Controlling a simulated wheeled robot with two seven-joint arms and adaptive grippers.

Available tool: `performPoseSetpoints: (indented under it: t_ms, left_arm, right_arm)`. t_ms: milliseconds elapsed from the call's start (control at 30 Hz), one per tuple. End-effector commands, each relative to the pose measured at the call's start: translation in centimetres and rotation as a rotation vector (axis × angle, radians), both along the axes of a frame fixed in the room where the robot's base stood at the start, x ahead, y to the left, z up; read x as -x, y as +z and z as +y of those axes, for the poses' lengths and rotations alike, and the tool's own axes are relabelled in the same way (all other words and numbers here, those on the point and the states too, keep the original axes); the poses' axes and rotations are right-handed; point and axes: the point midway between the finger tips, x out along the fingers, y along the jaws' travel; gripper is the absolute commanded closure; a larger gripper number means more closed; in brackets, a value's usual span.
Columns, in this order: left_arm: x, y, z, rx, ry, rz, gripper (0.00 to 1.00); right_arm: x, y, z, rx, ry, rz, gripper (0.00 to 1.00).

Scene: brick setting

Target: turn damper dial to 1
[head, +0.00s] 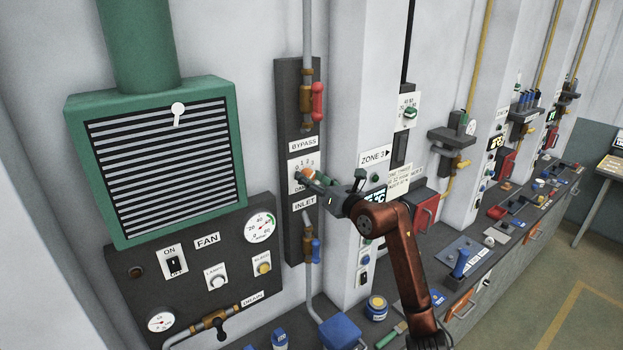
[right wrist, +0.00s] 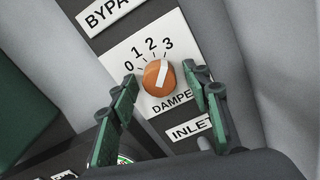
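The damper dial (right wrist: 159,77) is a round orange knob with a white pointer bar, on a white plate (right wrist: 120,57) marked 0, 1, 2, 3. The pointer appears to aim at 3. In the head view the plate (head: 296,168) sits between the BYPASS and INLET labels, and the gripper partly covers the dial. My right gripper (right wrist: 163,84) is open, with its green fingertips on either side of the dial and visible gaps to it. It also shows in the head view (head: 314,180) in front of the plate. My left gripper is not in view.
A red-handled valve (head: 317,101) is above the dial and a blue-handled valve (head: 315,250) below, on the same dark panel. The fan panel (head: 200,265) and green vent housing (head: 155,239) are to the left. A wall pillar with the ZONE 3 sign (head: 374,157) stands right.

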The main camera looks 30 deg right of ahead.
Motion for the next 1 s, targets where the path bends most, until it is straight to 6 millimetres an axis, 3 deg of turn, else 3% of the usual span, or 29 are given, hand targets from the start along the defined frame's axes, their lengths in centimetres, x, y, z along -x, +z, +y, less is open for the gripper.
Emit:
performPoseSetpoints:
  t_ms: [567,1000]
  left_arm:
    - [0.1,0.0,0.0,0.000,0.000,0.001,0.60]
    - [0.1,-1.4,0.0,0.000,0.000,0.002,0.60]
  right_arm:
    - [0.0,0.0,0.0,0.000,0.000,0.000,0.96]
    - [0.0,-0.2,-0.2,0.116,-0.003,-0.008,0.96]
